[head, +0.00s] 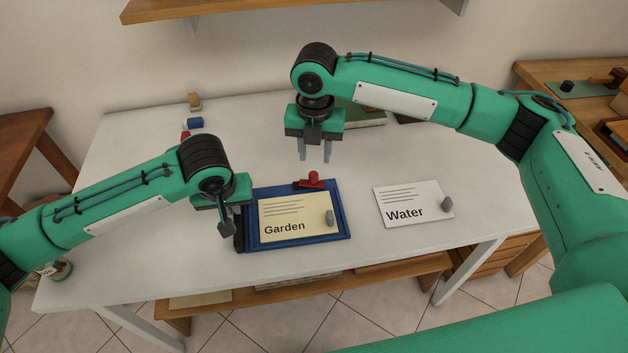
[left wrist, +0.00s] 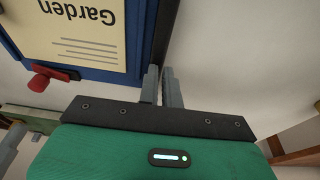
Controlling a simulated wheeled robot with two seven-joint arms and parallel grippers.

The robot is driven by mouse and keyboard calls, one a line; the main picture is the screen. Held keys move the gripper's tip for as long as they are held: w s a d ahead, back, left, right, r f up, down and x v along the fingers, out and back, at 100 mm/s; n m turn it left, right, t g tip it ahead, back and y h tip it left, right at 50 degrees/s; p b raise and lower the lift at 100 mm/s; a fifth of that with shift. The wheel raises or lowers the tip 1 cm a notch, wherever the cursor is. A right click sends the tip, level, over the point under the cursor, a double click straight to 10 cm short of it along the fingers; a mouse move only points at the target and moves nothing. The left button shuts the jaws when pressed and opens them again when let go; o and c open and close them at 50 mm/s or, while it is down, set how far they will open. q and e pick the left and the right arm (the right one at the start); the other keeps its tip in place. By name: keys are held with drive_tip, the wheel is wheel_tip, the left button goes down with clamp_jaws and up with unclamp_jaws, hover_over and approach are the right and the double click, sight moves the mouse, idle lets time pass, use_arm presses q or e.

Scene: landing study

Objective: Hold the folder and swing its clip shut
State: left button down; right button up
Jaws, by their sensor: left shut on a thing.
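The blue folder (head: 343,225) lies on the white table with a cream sheet marked "Garden" (head: 285,213) on it. It also shows in the left wrist view (left wrist: 100,73). Its red clip (head: 312,180) is at the far edge, with a part standing up, and shows in the left wrist view (left wrist: 50,78). My right gripper (head: 314,152) is open and empty, pointing down behind the clip.
A shelf (head: 290,8) hangs above.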

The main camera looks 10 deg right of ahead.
sight(315, 177)
drive_tip(key=shift+f, duration=3.7)
drive_tip(key=shift+c, duration=0.3)
drive_tip(key=c, duration=0.7)
